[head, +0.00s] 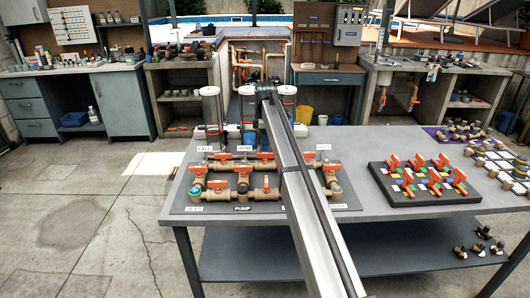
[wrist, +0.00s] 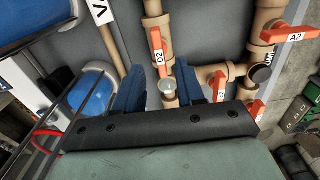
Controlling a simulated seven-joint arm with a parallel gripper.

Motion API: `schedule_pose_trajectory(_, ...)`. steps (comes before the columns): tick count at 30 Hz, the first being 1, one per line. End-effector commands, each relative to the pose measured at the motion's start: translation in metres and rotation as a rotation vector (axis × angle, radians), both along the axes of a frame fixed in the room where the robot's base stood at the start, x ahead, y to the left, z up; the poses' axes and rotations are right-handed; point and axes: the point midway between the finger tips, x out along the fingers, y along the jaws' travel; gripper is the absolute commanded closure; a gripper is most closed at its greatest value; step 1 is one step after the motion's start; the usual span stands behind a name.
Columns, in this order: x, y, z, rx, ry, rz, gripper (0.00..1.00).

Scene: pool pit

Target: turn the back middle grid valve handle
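In the head view, a black board on the right of the table carries several valves with orange handles in two rows; the back middle grid valve handle (head: 418,160) stands in the far row between two others. My gripper (head: 262,88) is far left of this board, at the end of my arm near the upright white cylinders; its fingers are hard to make out there. In the wrist view, my gripper (wrist: 157,82) shows two blue fingers held apart with nothing clearly gripped. An orange handle labelled D2 (wrist: 157,48) shows between the fingertips; contact cannot be told. The grid valves are not identifiable there.
A brown pipe assembly (head: 243,182) with orange handles lies on a mat left of the grid board, partly hidden by my arm. White-topped cylinders (head: 211,105) stand behind it. Small fittings (head: 478,248) lie at the right.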

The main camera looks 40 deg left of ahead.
Motion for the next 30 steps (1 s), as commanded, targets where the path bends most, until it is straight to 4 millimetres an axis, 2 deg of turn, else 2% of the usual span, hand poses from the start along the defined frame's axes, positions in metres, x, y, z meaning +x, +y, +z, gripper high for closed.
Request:
schedule_pose_trajectory(3, 0.000, -0.001, -0.020, -0.001, 0.001, 0.000, 0.62)
schedule_pose_trajectory(10, 0.000, 0.000, -0.042, 0.000, 0.000, 0.000, 0.62)
schedule_pose_trajectory(23, 0.000, 0.000, -0.048, 0.000, 0.000, 0.000, 0.62)
schedule_pose_trajectory(30, 0.000, 0.000, -0.048, 0.000, 0.000, 0.000, 0.85)
